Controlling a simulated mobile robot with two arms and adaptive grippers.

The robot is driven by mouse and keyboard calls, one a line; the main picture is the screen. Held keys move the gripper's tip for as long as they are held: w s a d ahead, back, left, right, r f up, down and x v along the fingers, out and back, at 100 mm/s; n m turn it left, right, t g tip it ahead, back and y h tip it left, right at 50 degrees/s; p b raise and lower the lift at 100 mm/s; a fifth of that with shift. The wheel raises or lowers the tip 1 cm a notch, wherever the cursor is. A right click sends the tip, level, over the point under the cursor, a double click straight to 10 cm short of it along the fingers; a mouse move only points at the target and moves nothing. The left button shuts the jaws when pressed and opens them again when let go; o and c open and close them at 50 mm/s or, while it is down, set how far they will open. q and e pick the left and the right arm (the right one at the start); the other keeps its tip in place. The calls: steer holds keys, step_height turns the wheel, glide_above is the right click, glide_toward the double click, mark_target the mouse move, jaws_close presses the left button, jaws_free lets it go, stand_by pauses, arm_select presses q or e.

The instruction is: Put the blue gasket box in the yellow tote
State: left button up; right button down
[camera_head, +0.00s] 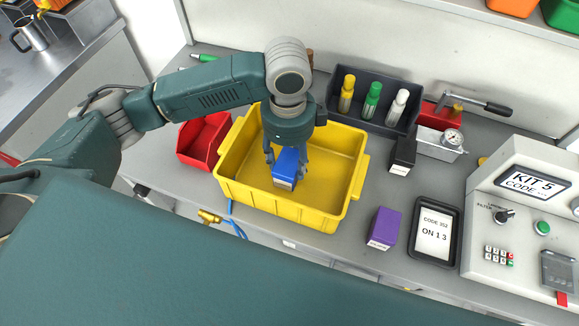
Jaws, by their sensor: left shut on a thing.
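The blue gasket box (285,170) is between the fingers of my left gripper (286,168), which points down and is shut on it. The box is within the outline of the yellow tote (300,206), over its inside. I cannot tell whether the box touches the tote's floor. The gripper hides the upper part of the box. The tote stands on the grey bench and is otherwise empty where I can see. My right gripper is not in view.
A red bin (200,143) stands left of the tote. A purple box (384,228), a black box (402,156) and a framed sign (434,232) are to the right. A dark tray (372,118) with bottles stands behind. A test console (520,225) fills the far right.

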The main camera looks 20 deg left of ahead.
mark_target(290, 168)
arm_select(q)
steer(key=shift+f, duration=0.35)
step_height(290, 168, down, 3)
steer(key=shift+f, duration=0.7)
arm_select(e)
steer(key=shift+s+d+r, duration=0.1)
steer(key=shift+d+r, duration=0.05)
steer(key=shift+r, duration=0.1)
arm_select(q)
steer(key=o, duration=1.5)
step_height(290, 168, up, 12)
steer(key=shift+r+b, duration=0.1)
steer(key=shift+b, duration=0.5)
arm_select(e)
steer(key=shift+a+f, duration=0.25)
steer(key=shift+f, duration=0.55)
